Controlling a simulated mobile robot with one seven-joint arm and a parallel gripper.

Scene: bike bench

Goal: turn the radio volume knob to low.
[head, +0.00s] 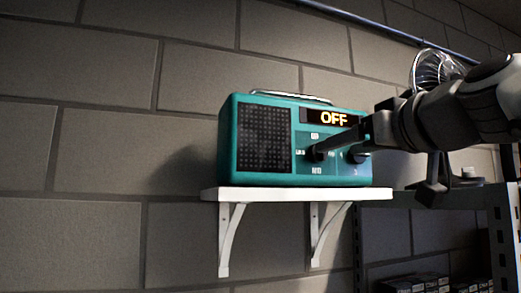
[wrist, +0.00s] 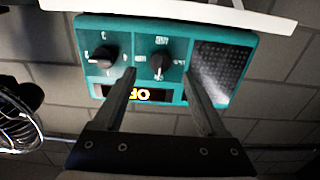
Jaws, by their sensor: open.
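The teal radio (head: 345,178) stands on a white wall shelf; its yellow display (head: 334,118) reads OFF. The wrist view shows the radio (wrist: 180,22) upside down. There, a black knob (wrist: 160,62) with white labels around it sits near the panel's middle, beside the speaker grille. A second black knob (wrist: 103,57) is to its left. I cannot read which label is low. My gripper (wrist: 160,74) is open, its fingers pointing at the front panel, one on either side of the middle knob. I cannot tell whether they touch it. In the head view my arm partly covers the panel's right side.
The white shelf (head: 280,195) is held by two brackets on a grey block wall. A metal rack (head: 500,225) with boxes (head: 415,283) stands at the lower right. A wire cage (head: 432,66) is behind my arm. The space left of the radio is clear.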

